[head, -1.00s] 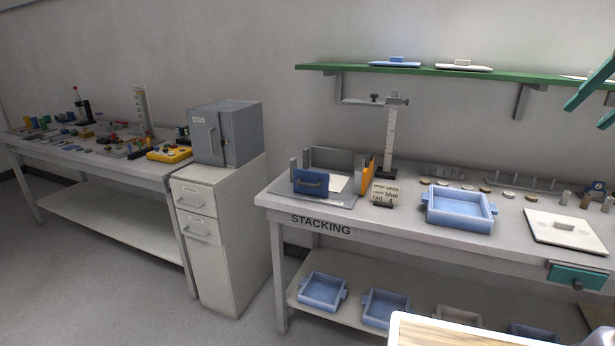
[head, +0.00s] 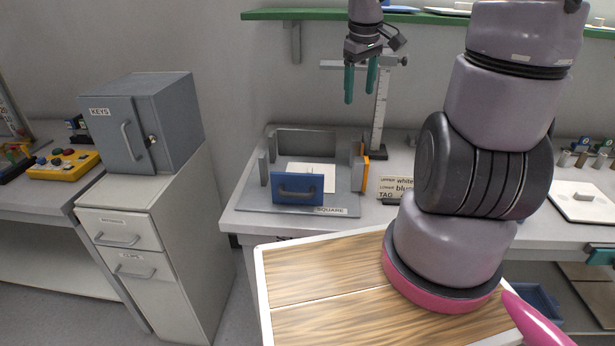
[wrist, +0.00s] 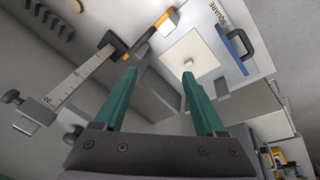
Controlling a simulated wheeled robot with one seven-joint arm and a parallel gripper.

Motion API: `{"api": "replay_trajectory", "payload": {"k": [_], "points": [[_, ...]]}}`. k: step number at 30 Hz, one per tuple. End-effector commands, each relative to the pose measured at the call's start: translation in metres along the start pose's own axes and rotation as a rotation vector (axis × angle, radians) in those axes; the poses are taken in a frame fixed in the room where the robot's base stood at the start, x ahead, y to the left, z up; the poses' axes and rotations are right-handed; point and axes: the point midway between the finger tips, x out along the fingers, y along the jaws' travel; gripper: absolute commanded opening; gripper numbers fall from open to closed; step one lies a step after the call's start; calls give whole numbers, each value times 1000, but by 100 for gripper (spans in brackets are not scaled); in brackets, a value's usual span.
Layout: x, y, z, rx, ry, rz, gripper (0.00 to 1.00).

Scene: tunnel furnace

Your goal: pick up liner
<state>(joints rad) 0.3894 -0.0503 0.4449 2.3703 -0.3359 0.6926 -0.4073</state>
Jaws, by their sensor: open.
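A thin white square sheet (head: 305,176), likely the liner, lies flat in the grey square fixture (head: 335,210). A small knob or peg shows on it in the wrist view, where the white sheet (wrist: 178,66) lies beyond my fingertips. My gripper (head: 359,88), with two green fingers, is open and empty. It points down, above and a little right of the sheet, well clear of it. In the wrist view my gripper (wrist: 158,74) shows its fingers spread apart with nothing between them.
A blue handled plate (head: 297,188) stands at the fixture's front and an orange-edged block (head: 363,168) at its right. A height gauge (head: 380,115) stands behind. A tag card (head: 396,187) is at right. A grey keys cabinet (head: 150,120) stands left. A green shelf (head: 270,14) runs above.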

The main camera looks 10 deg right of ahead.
Motion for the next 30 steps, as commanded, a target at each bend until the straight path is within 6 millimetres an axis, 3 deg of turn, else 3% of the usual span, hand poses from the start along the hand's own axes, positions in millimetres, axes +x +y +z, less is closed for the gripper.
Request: {"api": "replay_trajectory", "payload": {"k": [1, 6, 12, 15, 21, 30], "points": [[25, 2, -4, -75, -29, -32, 72], [91, -6, -18, -350, -34, -151, 72], [149, -26, -39, -606, 82, -307, 72], [164, -36, -49, -689, 160, -358, 72], [176, -45, -64, -773, 267, -402, 72], [211, -65, -69, -790, 282, -408, 72]]}}
